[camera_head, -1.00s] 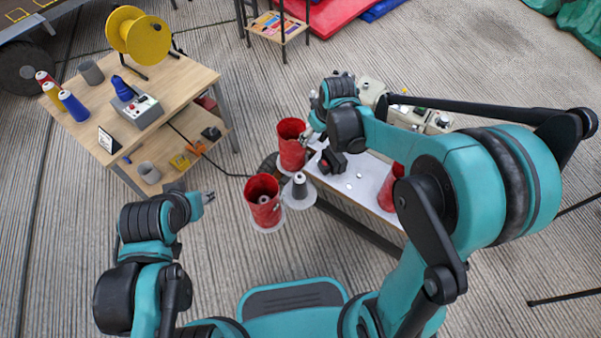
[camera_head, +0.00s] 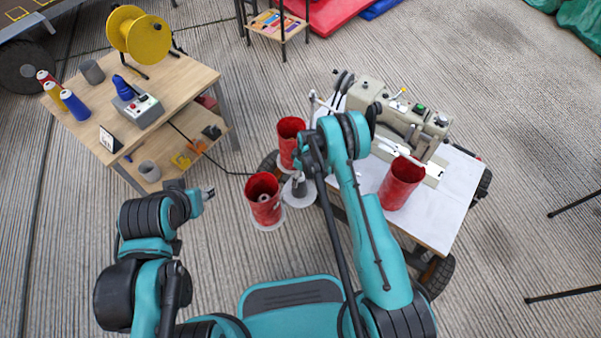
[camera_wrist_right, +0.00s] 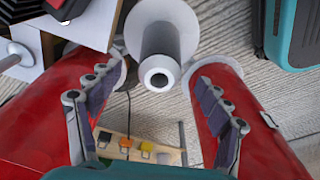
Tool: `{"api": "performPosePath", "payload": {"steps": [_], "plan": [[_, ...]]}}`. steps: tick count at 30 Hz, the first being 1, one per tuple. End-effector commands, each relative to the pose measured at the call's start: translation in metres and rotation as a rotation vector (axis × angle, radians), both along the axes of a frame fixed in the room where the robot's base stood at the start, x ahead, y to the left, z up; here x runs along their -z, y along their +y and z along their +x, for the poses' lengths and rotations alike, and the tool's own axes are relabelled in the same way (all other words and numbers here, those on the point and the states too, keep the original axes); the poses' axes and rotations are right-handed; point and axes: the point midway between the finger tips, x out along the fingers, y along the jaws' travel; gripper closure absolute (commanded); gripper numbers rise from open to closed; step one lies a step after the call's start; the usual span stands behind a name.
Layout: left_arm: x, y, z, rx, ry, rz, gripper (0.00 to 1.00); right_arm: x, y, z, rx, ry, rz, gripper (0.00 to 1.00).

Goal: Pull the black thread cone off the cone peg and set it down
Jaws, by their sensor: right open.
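The black thread cone (camera_head: 299,187) stands upright on a white round base between red cylinders, partly hidden by my right arm in the head view. In the right wrist view, the dark grey cone (camera_wrist_right: 160,45) shows its pale, open top toward the camera; the peg itself cannot be made out. My right gripper (camera_wrist_right: 157,67) is open, with one finger to each side of the cone's top. I cannot tell whether either finger touches it. My left gripper (camera_head: 207,193) is away to the left over the floor, too small to tell its opening.
Two red cylinders (camera_head: 264,199) (camera_head: 290,140) stand close around the cone and flank my fingers. A white-topped table (camera_head: 440,205) bears a sewing machine (camera_head: 400,112) and another red cylinder (camera_head: 401,183).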

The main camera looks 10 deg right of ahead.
Motion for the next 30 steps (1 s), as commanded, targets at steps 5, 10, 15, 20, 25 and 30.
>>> {"api": "performPosePath", "payload": {"steps": [5, 10, 15, 20, 25, 30], "plan": [[0.014, 0.0, 0.0, 0.0, 0.0, 0.0, 0.6, 0.03, 0.003, 0.002, 0.001, 0.0, 0.0, 0.22], [0.024, 0.0, 0.0, 0.0, 0.0, 0.0, 0.6, 0.055, 0.006, 0.004, 0.001, -0.001, 0.0, 0.22], [0.028, 0.0, 0.0, 0.0, 0.0, 0.0, 0.6, 0.067, 0.007, 0.005, 0.002, -0.001, 0.0, 0.22], [0.029, 0.0, 0.0, 0.0, 0.0, 0.0, 0.6, 0.069, 0.007, 0.005, 0.002, -0.001, 0.0, 0.22], [0.028, 0.0, 0.0, 0.0, 0.0, 0.0, 0.6, 0.069, 0.007, 0.005, 0.002, -0.001, 0.0, 0.25], [0.028, 0.0, 0.0, 0.0, 0.0, 0.0, 0.6, 0.069, 0.007, 0.005, 0.002, -0.001, 0.0, 0.7]]}}
